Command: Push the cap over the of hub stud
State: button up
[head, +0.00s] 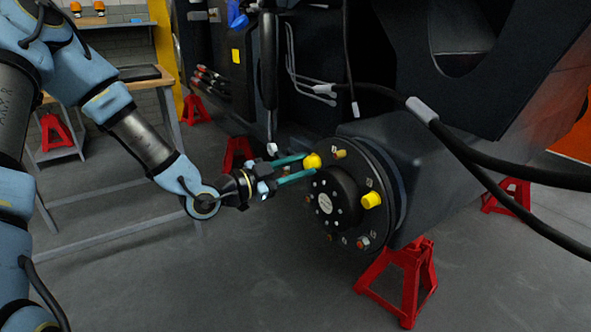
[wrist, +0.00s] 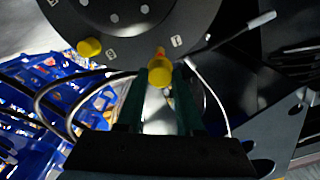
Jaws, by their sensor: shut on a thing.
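My gripper (head: 304,166) has two teal fingers and is shut on a yellow cap (head: 312,160) at their tips. The cap (wrist: 160,75) also shows between the fingertips in the wrist view. It is at the upper left of the dark round hub (head: 338,205). In the wrist view a yellow-orange piece shows just beyond the cap toward the hub face; I cannot tell whether the cap is around a stud or just in front of it. A bare brass stud (head: 340,154) stands at the hub's top. Another yellow cap (head: 371,199) sits on the hub's right side.
A reddish stud (head: 363,243) shows low on the hub. A red jack stand (head: 403,275) is below the chassis. A black hose (head: 460,155) crosses at the right. A workbench (head: 140,78) stands behind my arm.

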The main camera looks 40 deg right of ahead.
aim_at(306, 165)
jog(key=shift+s+d+b, duration=0.15)
jog(key=shift+d+b, duration=0.25)
jog(key=shift+d, duration=2)
jog(key=shift+d, duration=0.2)
jog(key=shift+d+b, duration=0.45)
jog(key=shift+d, duration=1)
jog(key=shift+d, duration=0.1)
jog(key=o, duration=1.1)
jog(key=shift+s, duration=0.1)
jog(key=shift+c, duration=0.2)
jog(key=shift+a, duration=2.55)
